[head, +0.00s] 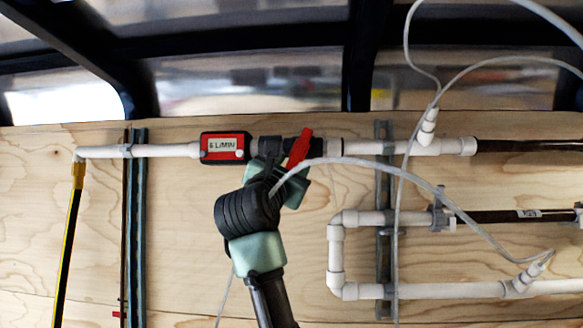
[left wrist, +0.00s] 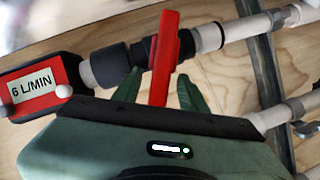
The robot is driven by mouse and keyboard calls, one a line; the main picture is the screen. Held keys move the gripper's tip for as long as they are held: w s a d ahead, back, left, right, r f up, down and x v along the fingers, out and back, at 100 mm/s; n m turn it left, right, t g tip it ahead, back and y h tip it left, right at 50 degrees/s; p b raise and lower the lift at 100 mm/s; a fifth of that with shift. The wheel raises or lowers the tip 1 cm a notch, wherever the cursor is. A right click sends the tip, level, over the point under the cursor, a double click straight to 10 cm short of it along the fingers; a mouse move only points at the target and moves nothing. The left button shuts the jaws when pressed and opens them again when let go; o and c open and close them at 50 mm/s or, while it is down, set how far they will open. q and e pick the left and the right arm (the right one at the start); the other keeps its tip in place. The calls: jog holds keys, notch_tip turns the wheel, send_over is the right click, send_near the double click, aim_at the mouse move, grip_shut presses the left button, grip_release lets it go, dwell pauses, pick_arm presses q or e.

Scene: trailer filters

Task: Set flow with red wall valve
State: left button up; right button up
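The red valve handle (head: 301,147) sits on a black valve body (head: 270,148) in the upper white pipe and tilts up to the right. It also shows in the left wrist view (left wrist: 165,55), standing between my fingers. My left gripper (head: 283,172) is at the valve from below. Its green fingers (left wrist: 160,88) are open, one on each side of the handle, with small gaps visible; contact further down is hidden by the gripper body. The red flow meter (head: 225,147) left of the valve reads 6 L/MIN. My right gripper is not in view.
A plywood wall (head: 180,240) backs the pipes. A thin grey hose (head: 350,161) arcs past my left gripper's right side. A lower white pipe loop (head: 336,255) stands at right. A yellow-black hose (head: 68,240) hangs at far left. Bare wall lies left of my arm.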

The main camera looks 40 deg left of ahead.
pick_arm(q)
jog(key=shift+s, duration=0.1)
jog(key=shift+s+d+f+b, duration=0.1)
jog(key=shift+s+f+b, duration=0.1)
jog(key=shift+f+b, duration=0.1)
jog(key=b+v, duration=0.3)
jog(key=v, duration=0.4)
jog(key=shift+r, duration=0.15)
jog(key=shift+s+d, duration=0.1)
